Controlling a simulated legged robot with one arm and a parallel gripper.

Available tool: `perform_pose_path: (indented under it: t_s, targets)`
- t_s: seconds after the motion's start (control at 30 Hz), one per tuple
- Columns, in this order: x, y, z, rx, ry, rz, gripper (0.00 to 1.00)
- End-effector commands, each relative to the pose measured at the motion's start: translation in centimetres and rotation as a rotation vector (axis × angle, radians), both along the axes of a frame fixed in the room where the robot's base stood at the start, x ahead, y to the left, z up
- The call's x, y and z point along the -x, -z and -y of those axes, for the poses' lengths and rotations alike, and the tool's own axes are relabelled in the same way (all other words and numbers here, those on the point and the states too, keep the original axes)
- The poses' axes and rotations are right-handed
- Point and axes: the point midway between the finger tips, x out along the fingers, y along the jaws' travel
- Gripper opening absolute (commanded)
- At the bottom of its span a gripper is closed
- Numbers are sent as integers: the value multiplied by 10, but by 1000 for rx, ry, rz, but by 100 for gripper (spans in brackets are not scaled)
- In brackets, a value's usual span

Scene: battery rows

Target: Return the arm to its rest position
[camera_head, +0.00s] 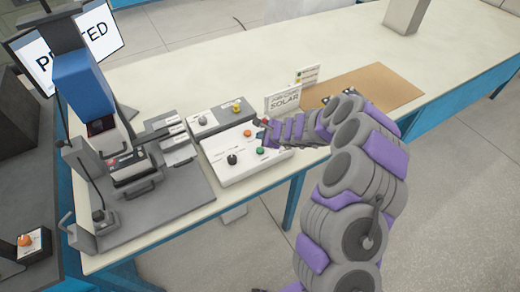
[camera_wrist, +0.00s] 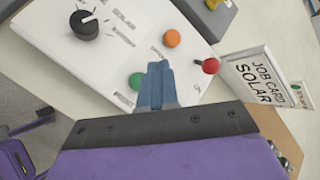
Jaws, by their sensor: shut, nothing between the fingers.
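My arm (camera_head: 362,160) reaches from the lower right over the front edge of the bench in the head view. My gripper (camera_head: 262,130) is above the right side of a white control box (camera_head: 217,170). In the wrist view my gripper (camera_wrist: 158,68) has its blue-grey fingers together with nothing between them. The fingertips show between a green button (camera_wrist: 137,82), an orange button (camera_wrist: 172,38) and a red-knobbed lever (camera_wrist: 210,66). I cannot tell whether they touch the box. A black dial (camera_wrist: 84,25) is at the box's upper left.
A job card sign (camera_head: 283,101) stands just behind my gripper, near a brown mat (camera_head: 385,88). A grey box (camera_head: 218,117) sits behind the control box. A press-like machine (camera_head: 130,170) stands at left. Open floor (camera_head: 450,200) lies right of my arm.

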Motion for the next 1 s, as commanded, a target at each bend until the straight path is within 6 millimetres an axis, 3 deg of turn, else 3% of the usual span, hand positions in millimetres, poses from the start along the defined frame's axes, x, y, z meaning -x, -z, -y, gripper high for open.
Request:
perform_pose_path:
  t_s: [0.37,0.47,0.57,0.67,0.8,1.0]
  targets:
    - [0,-1,0,0,-1,1,0]
    - [2,-11,-6,-6,-26,17,0]
    - [9,-41,-20,-20,-105,64,0]
    - [27,-86,-41,-36,-235,136,0]
    - [67,-146,-63,-30,-446,238,0]
    - [141,-205,-71,30,-738,346,0]
